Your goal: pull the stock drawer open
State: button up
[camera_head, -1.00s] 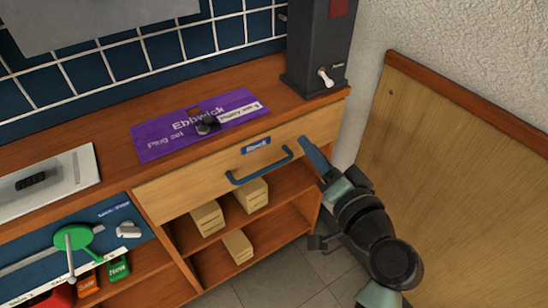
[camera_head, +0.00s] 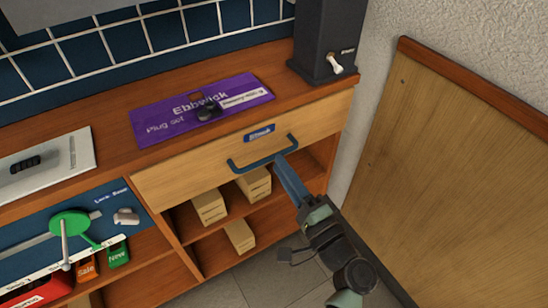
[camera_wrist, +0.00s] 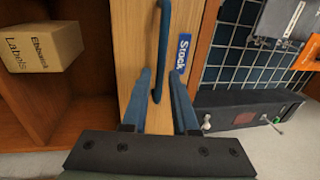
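The stock drawer (camera_head: 200,177) has a pale wood front with a blue "Stock" label (camera_head: 259,133) and looks shut, flush under the counter. Its blue bar handle (camera_head: 262,162) runs along the front; the handle also shows in the wrist view (camera_wrist: 163,45). My gripper (camera_head: 281,160) reaches up to the right part of the handle from the lower right. In the wrist view my gripper (camera_wrist: 160,74) is open, with one blue finger on each side of the handle's near end. Gaps show between fingers and handle. The head view shows the fingers as one overlapping shape.
Below the drawer, an open shelf holds several small boxes (camera_head: 209,206). A purple "Ebbwick" plug set mat (camera_head: 165,124) lies on the counter. A dark grey post (camera_head: 318,48) with a switch stands at the counter's right end. A wooden panel (camera_head: 455,150) leans on the wall at right.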

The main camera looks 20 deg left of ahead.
aim_at(274, 155)
jog(key=shift+x, duration=2.05)
grip_shut()
